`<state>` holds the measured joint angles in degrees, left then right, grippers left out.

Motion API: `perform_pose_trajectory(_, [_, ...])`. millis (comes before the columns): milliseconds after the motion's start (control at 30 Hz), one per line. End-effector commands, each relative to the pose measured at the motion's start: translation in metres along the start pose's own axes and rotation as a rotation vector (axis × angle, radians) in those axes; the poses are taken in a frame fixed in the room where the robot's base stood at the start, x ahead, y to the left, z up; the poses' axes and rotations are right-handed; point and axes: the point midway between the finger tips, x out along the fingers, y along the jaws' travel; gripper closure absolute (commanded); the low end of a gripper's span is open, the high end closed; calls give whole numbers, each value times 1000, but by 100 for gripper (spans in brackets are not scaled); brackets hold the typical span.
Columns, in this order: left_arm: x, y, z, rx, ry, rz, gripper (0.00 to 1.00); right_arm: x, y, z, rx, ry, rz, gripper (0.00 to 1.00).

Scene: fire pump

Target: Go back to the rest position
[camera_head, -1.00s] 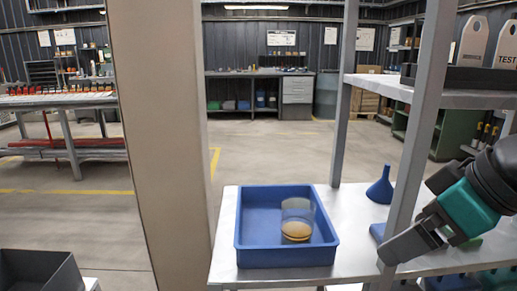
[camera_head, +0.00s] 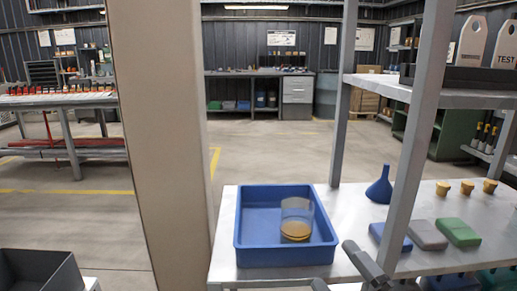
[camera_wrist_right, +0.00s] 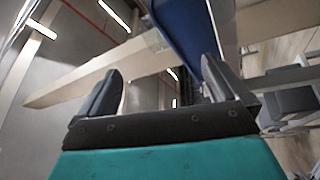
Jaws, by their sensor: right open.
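My right gripper (camera_head: 334,264) shows at the bottom edge of the head view, in front of the shelf's lower board (camera_head: 222,255). Its two grey fingers are apart with nothing between them; the rest of that arm is out of the frame. In the right wrist view the fingers (camera_wrist_right: 163,88) are also spread and empty. My left gripper is not in view.
A blue tray (camera_head: 268,254) holds a clear beaker (camera_head: 297,215) with amber contents. A blue funnel (camera_head: 380,187), several coloured blocks and yellow plugs stand to its right. A shelf post (camera_head: 412,150) rises near the gripper. A dark bin (camera_head: 40,275) is at lower left.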

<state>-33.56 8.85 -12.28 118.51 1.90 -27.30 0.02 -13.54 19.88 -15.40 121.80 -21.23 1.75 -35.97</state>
Motion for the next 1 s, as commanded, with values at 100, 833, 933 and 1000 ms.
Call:
perform_pose_trajectory(100, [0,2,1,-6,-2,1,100,-41,-71,28,458,-262,-169,0])
perform_pose_trajectory(833, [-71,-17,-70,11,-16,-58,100,-154,-96,14,1209,-868,-347,0])
perform_pose_trajectory(933, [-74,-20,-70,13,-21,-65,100,-155,-91,14,1205,-871,-344,0])
perform_pose_trajectory(1000, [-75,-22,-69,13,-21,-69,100,-156,-90,14,1203,-871,-343,0])
